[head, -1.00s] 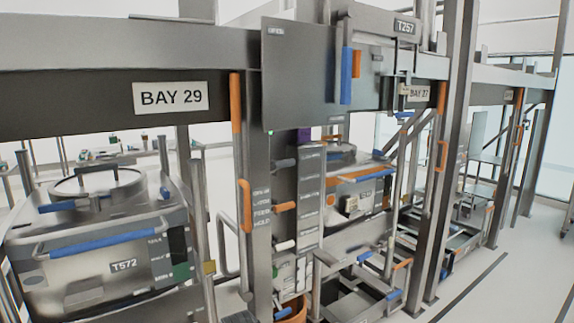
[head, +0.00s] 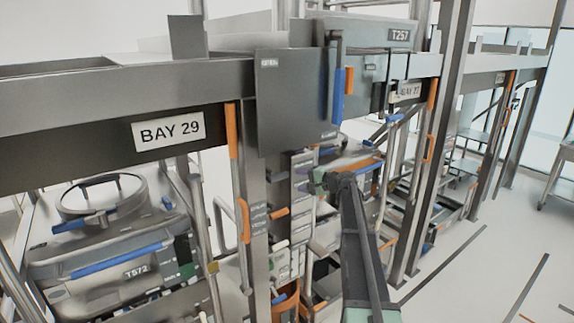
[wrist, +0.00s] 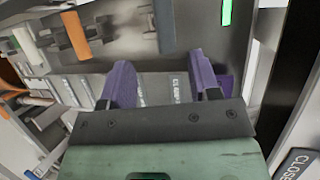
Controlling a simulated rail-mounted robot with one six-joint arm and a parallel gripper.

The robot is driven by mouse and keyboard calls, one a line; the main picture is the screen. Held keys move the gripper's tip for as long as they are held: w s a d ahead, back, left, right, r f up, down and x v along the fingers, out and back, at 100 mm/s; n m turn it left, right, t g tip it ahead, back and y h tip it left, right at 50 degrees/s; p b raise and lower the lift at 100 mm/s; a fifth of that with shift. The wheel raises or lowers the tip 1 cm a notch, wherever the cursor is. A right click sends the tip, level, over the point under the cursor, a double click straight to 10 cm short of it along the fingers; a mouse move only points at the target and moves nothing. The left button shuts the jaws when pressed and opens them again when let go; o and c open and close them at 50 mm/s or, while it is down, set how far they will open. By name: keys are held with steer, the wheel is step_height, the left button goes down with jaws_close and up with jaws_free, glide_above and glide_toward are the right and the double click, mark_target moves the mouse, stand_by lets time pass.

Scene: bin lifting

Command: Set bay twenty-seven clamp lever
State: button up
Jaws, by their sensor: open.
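The BAY 27 sign (head: 410,90) is on the beam right of centre in the head view. Left of the bay, a grey post carries a column of short levers, among them an orange lever (head: 279,213) and a white lever (head: 278,245). I cannot tell which is the clamp lever; their labels are too small to read. My gripper (head: 303,178), green with purple fingers, is beside this column below the dark panel. In the wrist view its fingers (wrist: 162,78) are apart and empty. An orange lever (wrist: 75,35) and a blue-grey lever (wrist: 165,25) lie beyond them.
A dark grey panel (head: 295,100) hangs above my gripper, with a vertical blue handle (head: 338,95). Bin T572 (head: 110,260) stands at BAY 29 (head: 168,131); bin T257 (head: 385,37) is above. A green light (wrist: 226,12) and a CLOSED label (wrist: 296,165) are close by.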

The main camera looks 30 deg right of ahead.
mark_target(281, 178)
steer(key=x, duration=0.3)
steer(key=b+x, duration=0.1)
steer(key=x, duration=0.3)
steer(key=b+x, duration=0.1)
steer(key=x, duration=0.3)
steer(key=shift+s+a+r, duration=0.1)
steer(key=shift+a+r, duration=0.1)
steer(key=shift+r, duration=0.15)
jaws_close()
